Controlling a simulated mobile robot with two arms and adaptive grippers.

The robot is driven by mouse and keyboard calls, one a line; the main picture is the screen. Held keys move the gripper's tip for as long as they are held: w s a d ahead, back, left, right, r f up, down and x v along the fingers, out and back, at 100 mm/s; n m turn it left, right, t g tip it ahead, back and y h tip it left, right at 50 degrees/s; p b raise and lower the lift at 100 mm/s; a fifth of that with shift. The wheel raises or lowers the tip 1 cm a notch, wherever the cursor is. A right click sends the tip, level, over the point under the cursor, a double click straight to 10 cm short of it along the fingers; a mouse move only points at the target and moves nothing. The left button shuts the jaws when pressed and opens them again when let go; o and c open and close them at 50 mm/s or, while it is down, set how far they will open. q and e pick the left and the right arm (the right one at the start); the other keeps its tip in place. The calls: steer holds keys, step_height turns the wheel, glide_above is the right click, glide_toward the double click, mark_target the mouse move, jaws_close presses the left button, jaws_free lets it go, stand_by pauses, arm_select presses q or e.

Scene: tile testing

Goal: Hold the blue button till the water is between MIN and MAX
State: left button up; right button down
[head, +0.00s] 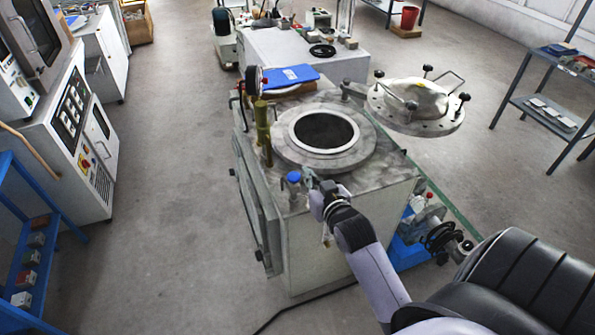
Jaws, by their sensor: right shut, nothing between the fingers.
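The blue button (293,177) sits on top of a valve on the near left part of the machine's grey top. My right gripper (308,178) is shut and empty, just to the right of the blue button. I cannot tell whether the fingertips touch it. The machine (330,245) has a round opening (324,131) with a pale rim and a dark inside. No water and no MIN or MAX marks can be made out. A yellow-green vertical tube (262,130) stands at the left of the opening. My left gripper is not in view.
The round lid (414,104) with black knobs is swung out to the right of the machine. A blue folder (290,76) lies behind the opening. A blue box with parts (412,245) stands at the machine's right. The floor to the left is free.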

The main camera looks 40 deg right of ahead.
steer(key=p, duration=0.1)
glide_above(294, 179)
steer(key=s, duration=0.1)
step_height(294, 179, down, 2)
steer(key=f, duration=0.4)
steer(key=shift+w+d+f, duration=0.1)
steer(key=shift+d+f, duration=0.05)
steer(key=shift+d, duration=0.25)
steer(key=shift+f, duration=1)
